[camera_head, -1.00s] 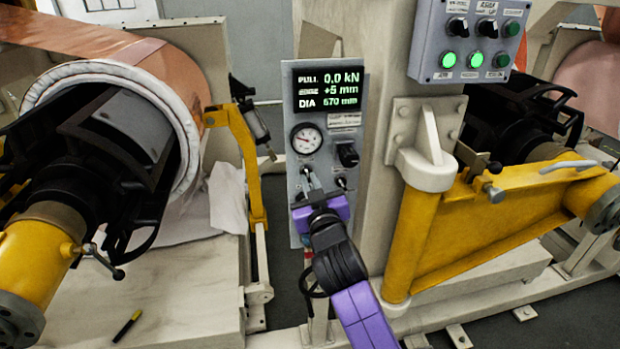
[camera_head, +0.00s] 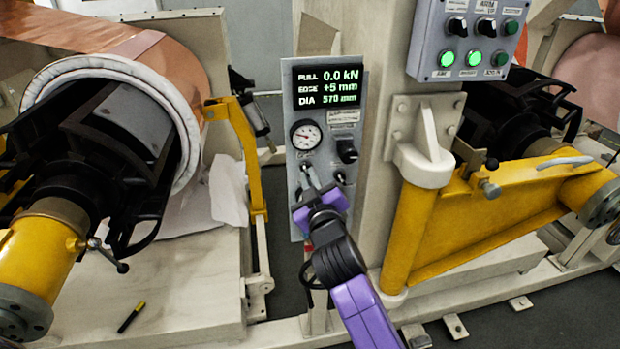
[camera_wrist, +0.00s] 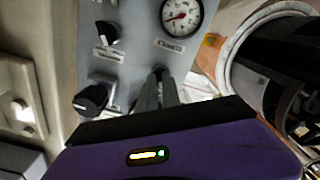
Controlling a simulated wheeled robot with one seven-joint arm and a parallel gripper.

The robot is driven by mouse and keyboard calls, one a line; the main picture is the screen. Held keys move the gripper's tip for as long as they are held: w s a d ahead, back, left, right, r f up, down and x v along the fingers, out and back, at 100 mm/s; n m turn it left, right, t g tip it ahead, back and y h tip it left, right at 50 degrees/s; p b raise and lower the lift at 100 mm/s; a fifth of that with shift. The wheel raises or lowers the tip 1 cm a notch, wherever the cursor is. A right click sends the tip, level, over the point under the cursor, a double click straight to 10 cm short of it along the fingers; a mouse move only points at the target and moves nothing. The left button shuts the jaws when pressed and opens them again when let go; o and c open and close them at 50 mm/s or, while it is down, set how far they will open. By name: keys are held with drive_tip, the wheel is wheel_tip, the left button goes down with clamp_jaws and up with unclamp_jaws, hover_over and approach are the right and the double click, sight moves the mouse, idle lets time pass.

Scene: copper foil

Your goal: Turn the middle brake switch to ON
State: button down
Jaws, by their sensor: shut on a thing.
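The grey control panel (camera_head: 295,215) stands upright in the middle of the head view. My purple gripper (camera_head: 311,176) is at its lower left part, below the round gauge (camera_head: 306,135). In the wrist view my two fingers (camera_wrist: 158,92) are close together, shut on a small switch at the panel face. The fingers hide most of this switch, and its position cannot be read. A black rotary knob (camera_head: 347,151) and a smaller switch (camera_head: 340,178) sit to its right. In the wrist view two dark knobs (camera_wrist: 92,99) lie left of my fingers. Their labels are too small to read.
A lit display (camera_head: 329,88) tops the panel. A button box (camera_head: 472,40) with green lamps hangs at upper right. A copper roll (camera_head: 165,60) and yellow arm (camera_head: 240,150) stand left. A yellow bracket (camera_head: 480,215) stands close on the right.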

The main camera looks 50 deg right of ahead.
drive_tip(key=c, duration=1.5)
unclamp_jaws()
drive_tip(key=shift+c, duration=0.2)
drive_tip(key=shift+s+a, duration=0.1)
drive_tip(key=shift+s, duration=0.05)
drive_tip(key=b+v, duration=0.1)
drive_tip(key=v, duration=0.6)
drive_tip(key=shift+s+a+b, duration=0.15)
drive_tip(key=shift+s+b, duration=0.05)
drive_tip(key=shift+b, duration=0.1)
